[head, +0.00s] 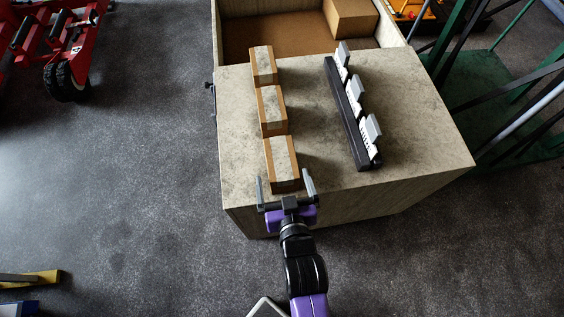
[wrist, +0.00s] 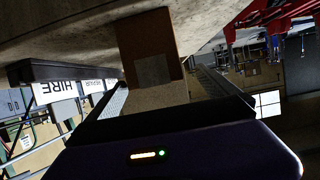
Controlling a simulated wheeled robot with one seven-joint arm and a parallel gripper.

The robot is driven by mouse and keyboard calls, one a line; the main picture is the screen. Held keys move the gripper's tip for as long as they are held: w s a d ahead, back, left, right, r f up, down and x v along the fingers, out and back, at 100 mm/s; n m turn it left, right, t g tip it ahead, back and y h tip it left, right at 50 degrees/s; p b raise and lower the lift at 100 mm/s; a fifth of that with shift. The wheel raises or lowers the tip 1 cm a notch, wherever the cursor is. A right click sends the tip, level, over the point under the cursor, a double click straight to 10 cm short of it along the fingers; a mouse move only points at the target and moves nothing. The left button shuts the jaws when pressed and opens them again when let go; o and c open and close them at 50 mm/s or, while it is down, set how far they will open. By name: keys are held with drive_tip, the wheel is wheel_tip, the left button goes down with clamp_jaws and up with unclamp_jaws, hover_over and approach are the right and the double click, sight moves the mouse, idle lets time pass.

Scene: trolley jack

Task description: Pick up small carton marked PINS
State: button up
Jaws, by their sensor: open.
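Three small brown cartons with grey bands stand in a row on the box top: a far carton (head: 263,65), a middle carton (head: 272,110) and a near carton (head: 283,160). No PINS marking can be read, so I cannot tell which one bears it. My gripper (head: 285,180) is open at the near end of the row, one finger on each side of the near carton's front end. In the wrist view a carton with a grey patch (wrist: 147,40) stands just ahead of the jaws. I cannot tell whether the fingers touch it.
The cartons stand on a stone-patterned box (head: 420,130). A dark rack (head: 345,115) holding several small signs stands to their right; one sign reads HIRE (wrist: 58,87). Behind is an open compartment (head: 255,30) with a larger carton (head: 350,15). Green metalwork (head: 490,95) stands at right.

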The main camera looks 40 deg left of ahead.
sight(281, 161)
drive_tip(key=shift+w+d+p+x, duration=0.1)
drive_tip(key=shift+p+x, duration=0.1)
drive_tip(key=shift+x, duration=1.65)
drive_tip(key=shift+w+d+p+x, duration=0.1)
drive_tip(key=shift+w+p+x, duration=0.05)
drive_tip(key=shift+x, duration=1.65)
drive_tip(key=c, duration=2)
drive_tip(key=shift+r, duration=0.1)
